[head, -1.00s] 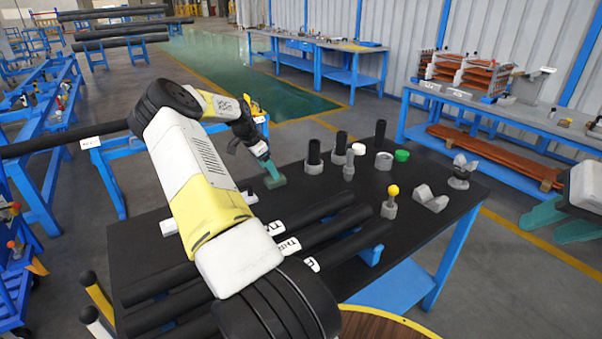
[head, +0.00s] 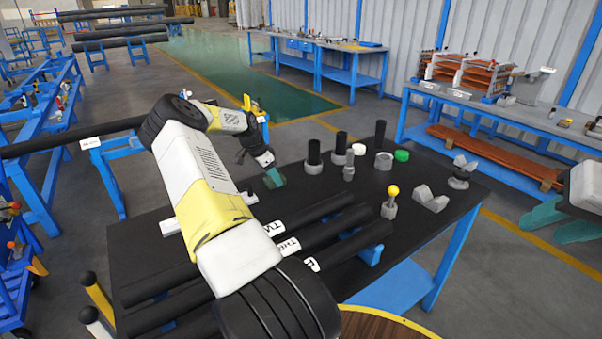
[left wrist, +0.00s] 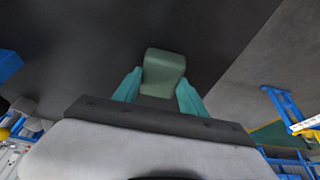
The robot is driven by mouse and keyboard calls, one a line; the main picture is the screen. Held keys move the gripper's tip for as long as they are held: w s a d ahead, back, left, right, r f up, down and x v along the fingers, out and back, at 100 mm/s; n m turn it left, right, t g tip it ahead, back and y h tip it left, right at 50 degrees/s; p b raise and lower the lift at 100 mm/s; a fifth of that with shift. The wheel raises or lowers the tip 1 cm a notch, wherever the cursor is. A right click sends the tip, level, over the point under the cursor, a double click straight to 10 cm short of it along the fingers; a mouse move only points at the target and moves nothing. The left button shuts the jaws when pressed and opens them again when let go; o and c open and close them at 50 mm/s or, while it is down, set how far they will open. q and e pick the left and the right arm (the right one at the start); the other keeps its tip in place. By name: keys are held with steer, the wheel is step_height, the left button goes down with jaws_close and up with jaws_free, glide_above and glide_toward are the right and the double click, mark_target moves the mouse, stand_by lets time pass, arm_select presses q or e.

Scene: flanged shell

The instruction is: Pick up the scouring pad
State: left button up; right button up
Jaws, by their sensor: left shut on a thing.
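The green scouring pad (left wrist: 163,72) sits between the teal fingers of my left gripper (left wrist: 158,92) in the left wrist view. In the head view my left gripper (head: 273,178) is over the far left part of the black table, and the pad there is hard to tell apart from the teal fingers. The left gripper is shut on the pad. At the right edge of the head view, teal fingers of my right gripper (head: 560,222) show beyond the table, with a gap between them; they appear empty.
The black table (head: 270,207) holds black tubes (head: 325,232) in front, and grey rings with upright black cylinders (head: 314,153) right of the left gripper. A yellow-topped piece (head: 391,200), a green ring (head: 401,156) and a grey V-block (head: 430,200) stand further right.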

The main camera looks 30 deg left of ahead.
arm_select(q)
steer(key=shift+r, duration=0.1)
step_height(320, 180, up, 10)
stand_by(0.4)
steer(key=o, duration=0.5)
steer(key=c, duration=0.3)
steer(key=shift+s, duration=0.1)
steer(key=shift+c, duration=0.2)
